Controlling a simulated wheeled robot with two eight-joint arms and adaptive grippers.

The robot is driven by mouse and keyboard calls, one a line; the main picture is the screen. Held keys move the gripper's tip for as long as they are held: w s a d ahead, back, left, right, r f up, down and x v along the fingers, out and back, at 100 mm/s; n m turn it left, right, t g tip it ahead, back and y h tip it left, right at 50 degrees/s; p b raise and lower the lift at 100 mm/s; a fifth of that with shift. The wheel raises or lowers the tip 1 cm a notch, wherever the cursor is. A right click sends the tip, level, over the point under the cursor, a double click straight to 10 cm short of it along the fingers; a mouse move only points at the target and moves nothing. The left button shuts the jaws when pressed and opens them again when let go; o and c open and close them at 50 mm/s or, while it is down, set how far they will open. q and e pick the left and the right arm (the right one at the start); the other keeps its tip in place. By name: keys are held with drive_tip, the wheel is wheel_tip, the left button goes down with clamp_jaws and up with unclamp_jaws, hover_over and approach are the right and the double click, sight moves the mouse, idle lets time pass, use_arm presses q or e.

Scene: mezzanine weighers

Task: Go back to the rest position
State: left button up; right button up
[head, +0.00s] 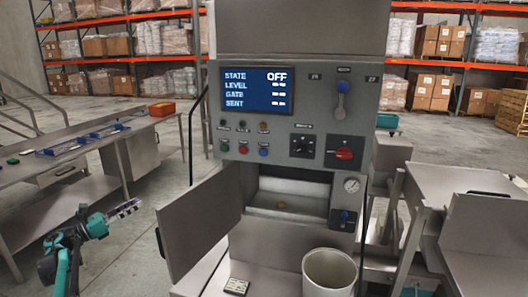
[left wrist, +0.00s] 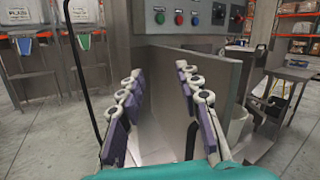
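My left gripper (head: 134,206) is at the lower left in the head view, left of the machine's open door (head: 198,226) and apart from it. In the left wrist view its two purple-padded fingers (left wrist: 157,78) are spread, with nothing held between them. The door (left wrist: 190,85) shows beyond the fingers there. The grey machine (head: 296,40) stands in the middle, its screen (head: 257,90) reading STATE OFF. Its compartment (head: 290,200) is open, with a small brownish thing inside. My right gripper is not in view.
A white bucket (head: 329,272) stands in front of the machine at the lower right. A bench with blue trays (head: 68,146) and an orange box (head: 162,109) is on the left. A metal table (head: 455,185) is on the right. Floor is clear between the left bench and the machine.

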use_arm(q)
drive_tip(key=w+d+r+n+t+y, duration=0.1)
drive_tip(key=d+r+n+t+y, duration=0.2)
drive_tip(key=r+n, duration=0.4)
drive_tip(key=w+d+r+n+t+y, duration=0.2)
drive_tip(key=r+n+t+y, duration=0.25)
drive_tip(key=r, duration=0.45)
drive_tip(key=s+d+r+n+y, duration=0.45)
drive_tip(key=n+y, duration=0.35)
drive_tip(key=n, duration=0.5)
drive_tip(key=s+d+f+n+g, duration=0.5)
drive_tip(key=s+d+f+n, duration=0.1)
drive_tip(key=s+f, duration=0.5)
drive_tip(key=s+d+f+n+g+h, duration=0.1)
drive_tip(key=s+d+f+n+g, duration=0.3)
drive_tip(key=s+f, duration=0.8)
drive_tip(key=s+d+f+n+g, duration=0.5)
drive_tip(key=s+d+f+n, duration=0.3)
drive_tip(key=s, duration=0.8)
wheel_tip(320, 180, down, 4)
drive_tip(key=d, duration=0.2)
drive_tip(key=shift+s+d+r+g, duration=0.15)
drive_tip(key=shift+d+g, duration=0.2)
